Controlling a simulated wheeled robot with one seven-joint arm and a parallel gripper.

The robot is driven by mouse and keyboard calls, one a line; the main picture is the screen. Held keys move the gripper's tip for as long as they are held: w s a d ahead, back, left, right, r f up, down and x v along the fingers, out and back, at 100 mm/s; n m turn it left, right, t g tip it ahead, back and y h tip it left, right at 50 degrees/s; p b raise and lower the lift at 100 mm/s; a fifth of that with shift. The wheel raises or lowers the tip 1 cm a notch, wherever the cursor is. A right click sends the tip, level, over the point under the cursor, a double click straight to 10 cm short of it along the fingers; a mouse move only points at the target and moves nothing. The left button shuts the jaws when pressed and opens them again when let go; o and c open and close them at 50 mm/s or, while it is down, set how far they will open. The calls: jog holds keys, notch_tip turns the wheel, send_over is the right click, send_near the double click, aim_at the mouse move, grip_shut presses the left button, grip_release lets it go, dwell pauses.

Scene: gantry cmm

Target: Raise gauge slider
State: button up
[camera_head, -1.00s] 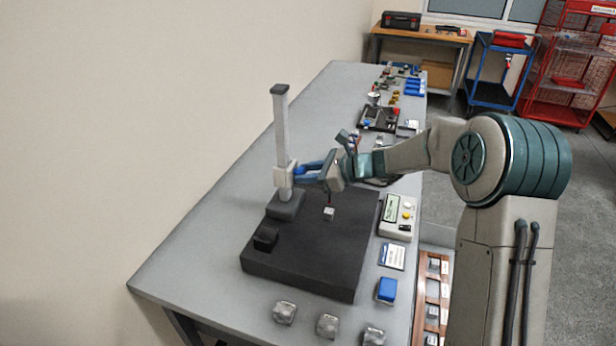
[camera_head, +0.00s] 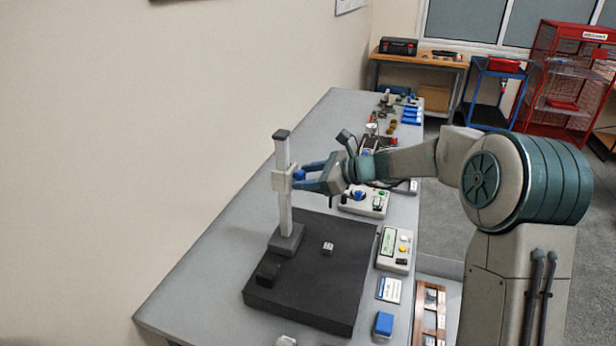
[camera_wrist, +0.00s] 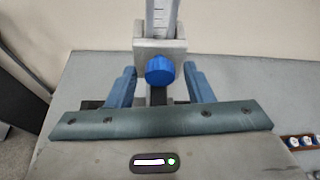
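The gauge slider (camera_head: 283,181) is a pale block with a blue knob (camera_wrist: 160,70). It sits around the upper middle of a light upright column (camera_head: 284,216) with a dark cap. The column stands on a grey foot. In the wrist view, the slider (camera_wrist: 141,48) shows below a graduated scale. My gripper (camera_head: 301,180) reaches in from the right, level with the slider. Its blue fingers lie either side of the knob, apart from it.
The column's foot (camera_head: 286,240) rests on a dark plate (camera_head: 314,292) on the grey bench. A black block (camera_head: 268,273) and a small light cube (camera_head: 327,248) sit on the plate. A display box (camera_head: 394,250) and a blue block (camera_head: 383,324) stand to the right. A wall is at left.

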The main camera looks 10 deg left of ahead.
jog(key=shift+d, duration=0.15)
jog(key=b+v, duration=0.2)
jog(key=v, duration=1.1)
jog(key=shift+d+r+b, duration=0.2)
jog(key=shift+d+b, duration=0.05)
jog(key=shift+b, duration=0.1)
jog(key=shift+s, duration=0.1)
jog(key=s+d+f+n+h, duration=0.3)
jog(key=s+d+n+h, duration=0.1)
jog(key=s, duration=0.5)
jog(key=s+d+f+n+h, duration=0.3)
jog(key=s+d+n+h, duration=0.2)
jog(key=s+n, duration=0.3)
jog(key=s+d+f+n+h, duration=0.3)
jog(key=s+d+n, duration=0.3)
jog(key=s, duration=0.6)
jog(key=shift+s+d+n+t+h, duration=0.2)
jog(key=shift+d+n+t+h, duration=0.15)
jog(key=shift+h, duration=0.35)
